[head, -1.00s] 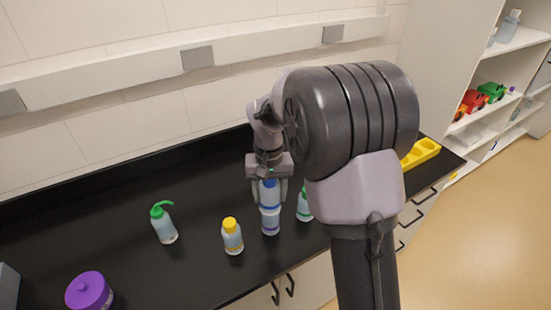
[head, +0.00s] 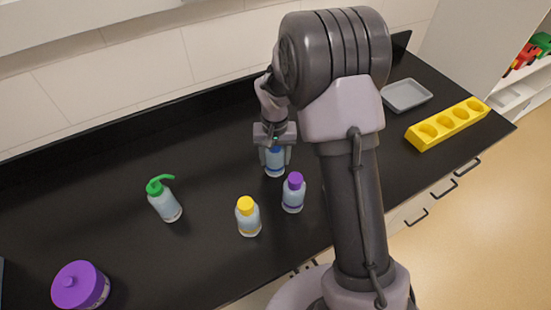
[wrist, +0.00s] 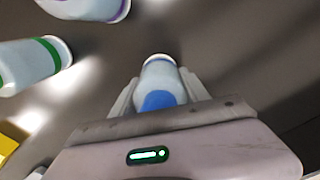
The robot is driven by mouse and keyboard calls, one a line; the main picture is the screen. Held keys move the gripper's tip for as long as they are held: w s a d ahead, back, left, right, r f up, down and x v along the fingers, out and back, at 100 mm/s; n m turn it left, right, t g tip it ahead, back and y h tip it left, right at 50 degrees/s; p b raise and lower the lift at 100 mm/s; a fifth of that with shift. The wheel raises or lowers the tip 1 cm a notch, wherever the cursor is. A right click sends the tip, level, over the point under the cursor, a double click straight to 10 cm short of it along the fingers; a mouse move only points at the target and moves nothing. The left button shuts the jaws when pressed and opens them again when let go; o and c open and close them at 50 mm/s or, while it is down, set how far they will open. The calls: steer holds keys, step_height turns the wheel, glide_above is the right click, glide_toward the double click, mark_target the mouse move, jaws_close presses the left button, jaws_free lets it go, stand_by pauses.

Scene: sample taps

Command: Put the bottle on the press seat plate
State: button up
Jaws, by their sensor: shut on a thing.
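My gripper (head: 275,155) is shut on a bottle with a blue cap (head: 275,168), the cap toward the gripper. The wrist view shows the same blue-capped bottle (wrist: 160,76) between the two fingers (wrist: 158,92). It is held over the black counter, behind a purple-capped bottle in the head view; I cannot tell its height. I cannot make out a press seat plate in either view.
A purple-capped bottle (head: 293,194), a yellow-capped bottle (head: 248,218), a green-spouted bottle (head: 165,203) and a purple jar (head: 80,287) stand on the black counter (head: 130,245). A grey tray (head: 406,97) and yellow rack (head: 447,124) are right.

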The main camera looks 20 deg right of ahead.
steer(key=shift+r, duration=0.15)
steer(key=o, duration=1.6)
